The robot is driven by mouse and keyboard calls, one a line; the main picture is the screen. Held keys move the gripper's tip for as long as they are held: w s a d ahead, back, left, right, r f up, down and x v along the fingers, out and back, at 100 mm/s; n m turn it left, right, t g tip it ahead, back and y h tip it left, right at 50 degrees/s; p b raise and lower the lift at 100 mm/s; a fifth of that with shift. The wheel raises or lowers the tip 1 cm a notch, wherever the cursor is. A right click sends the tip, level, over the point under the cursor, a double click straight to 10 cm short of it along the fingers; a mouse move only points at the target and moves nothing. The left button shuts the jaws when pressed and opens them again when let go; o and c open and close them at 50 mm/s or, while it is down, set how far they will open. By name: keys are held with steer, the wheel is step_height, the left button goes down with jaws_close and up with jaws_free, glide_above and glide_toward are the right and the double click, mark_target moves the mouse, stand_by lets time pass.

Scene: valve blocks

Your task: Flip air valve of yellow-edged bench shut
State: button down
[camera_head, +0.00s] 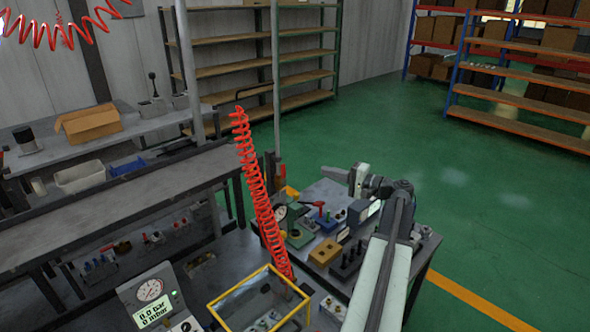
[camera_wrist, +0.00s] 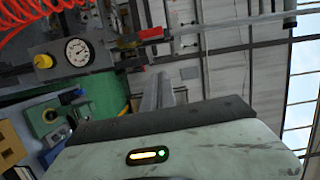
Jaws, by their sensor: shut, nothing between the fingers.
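My gripper (camera_head: 354,180) is above the back of the right-hand bench (camera_head: 420,262) in the head view. Its fingers (camera_wrist: 160,92) are shut and empty in the wrist view. A red handle (camera_wrist: 151,33) lies along a pipe-like part, beyond the fingers and apart from them. A round gauge (camera_wrist: 78,52) and a yellow knob (camera_wrist: 43,62) are to its left. In the head view a red lever (camera_head: 316,204) sits on a blue block on the right-hand bench. I cannot tell which red part is the air valve, or make out a clear yellow bench edge.
A red coiled hose (camera_head: 258,195) rises left of the right-hand bench. A green block with a gauge (camera_head: 296,236) and a yellow block (camera_head: 324,253) crowd the bench. Green floor right is clear.

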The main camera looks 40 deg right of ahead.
mark_target(284, 176)
steer(key=shift+w, duration=0.15)
steer(key=w+a, duration=0.6)
steer(key=w, duration=0.3)
steer(key=shift+w+a+f, duration=0.2)
steer(key=shift+w, duration=0.05)
steer(key=shift+r, duration=0.1)
